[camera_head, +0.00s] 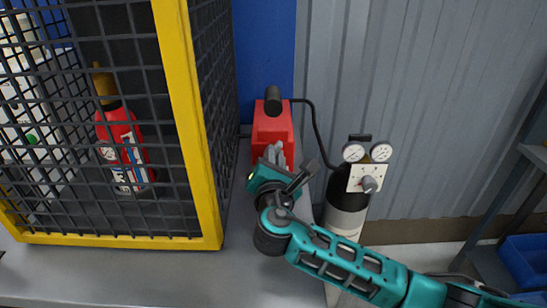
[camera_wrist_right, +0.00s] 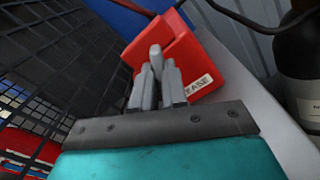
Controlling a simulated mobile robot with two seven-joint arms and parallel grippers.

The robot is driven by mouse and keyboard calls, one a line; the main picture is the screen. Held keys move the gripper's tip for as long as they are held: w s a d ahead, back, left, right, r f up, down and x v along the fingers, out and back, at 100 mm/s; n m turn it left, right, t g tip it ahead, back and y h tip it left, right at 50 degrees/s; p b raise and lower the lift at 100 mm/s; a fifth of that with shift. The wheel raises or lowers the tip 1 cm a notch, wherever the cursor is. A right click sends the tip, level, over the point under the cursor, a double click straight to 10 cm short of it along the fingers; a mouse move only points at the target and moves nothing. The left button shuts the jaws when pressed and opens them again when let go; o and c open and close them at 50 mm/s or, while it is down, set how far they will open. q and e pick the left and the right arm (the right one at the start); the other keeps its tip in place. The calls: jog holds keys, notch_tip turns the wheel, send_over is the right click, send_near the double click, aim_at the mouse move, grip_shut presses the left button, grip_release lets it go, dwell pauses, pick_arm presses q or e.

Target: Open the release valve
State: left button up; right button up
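A red box (camera_head: 272,134) with a dark cylindrical part on top stands at the back of the grey bench. The wrist view shows the red box (camera_wrist_right: 170,52) tilted, with a white label (camera_wrist_right: 198,87) whose visible letters end in "EASE". My right gripper (camera_head: 275,157) is at the front of this box. Its grey fingers (camera_wrist_right: 157,82) are close together just left of the visible lettering. A narrow grey piece shows between them. I cannot tell whether it is a valve lever or part of the fingers, nor whether they touch the box. My left gripper is out of view.
A yellow-framed mesh cage (camera_head: 183,110) stands left of my right gripper, with a red extinguisher (camera_head: 125,150) inside. A dark gas cylinder (camera_head: 347,205) with two gauges and a knob (camera_head: 369,184) stands right. A black hose (camera_head: 314,125) runs between box and cylinder.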

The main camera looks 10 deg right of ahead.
grip_shut()
jog(key=n+p, duration=0.4)
jog(key=p, duration=0.3)
jog(key=shift+r+n, duration=0.1)
jog(key=shift+n, duration=1.2)
